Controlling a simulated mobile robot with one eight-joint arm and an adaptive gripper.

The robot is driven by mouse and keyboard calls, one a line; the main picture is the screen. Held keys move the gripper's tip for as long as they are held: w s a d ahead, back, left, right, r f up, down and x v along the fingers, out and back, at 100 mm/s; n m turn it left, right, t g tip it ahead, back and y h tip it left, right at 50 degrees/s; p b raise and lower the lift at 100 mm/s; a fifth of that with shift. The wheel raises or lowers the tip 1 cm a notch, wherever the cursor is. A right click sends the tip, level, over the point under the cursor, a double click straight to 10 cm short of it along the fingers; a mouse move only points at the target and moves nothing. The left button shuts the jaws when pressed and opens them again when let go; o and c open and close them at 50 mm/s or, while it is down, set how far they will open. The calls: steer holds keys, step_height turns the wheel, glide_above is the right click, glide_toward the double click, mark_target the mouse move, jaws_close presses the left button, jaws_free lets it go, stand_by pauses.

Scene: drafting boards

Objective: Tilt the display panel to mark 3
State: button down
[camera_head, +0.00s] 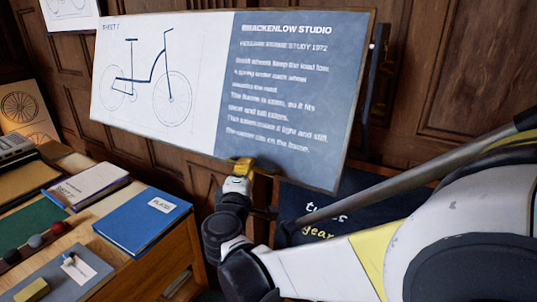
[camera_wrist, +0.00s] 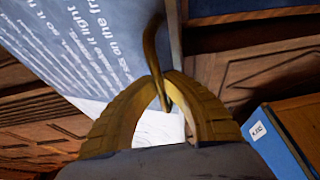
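The display panel (camera_head: 225,85) is a wide board in front of the wood wall, tilted in the picture. Its left part shows a bicycle drawing; its right part is blue with white text. My gripper (camera_head: 244,166) is at the panel's lower edge, near the middle. In the wrist view, the yellow fingers of my gripper (camera_wrist: 166,78) come together around a thin curved brass handle (camera_wrist: 152,50) beside the panel (camera_wrist: 75,40). The fingers look closed on this handle. Where the handle joins the panel is not clear. No numbered tilt marks can be read in either view.
A wooden desk (camera_head: 172,270) stands at lower left with a blue book (camera_head: 140,222), a purple-edged book (camera_head: 88,186) and a grey tray. A dark board with chalk-like words (camera_head: 300,205) is below the panel. A dark upright post (camera_head: 374,75) stands at the panel's right.

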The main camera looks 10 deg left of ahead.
steer(key=shift+w, duration=0.1)
stand_by(0.3)
steer(key=c, duration=1.5)
jaws_free()
steer(key=shift+d+f, duration=0.1)
steer(key=s, duration=0.7)
steer(key=shift+s, duration=0.25)
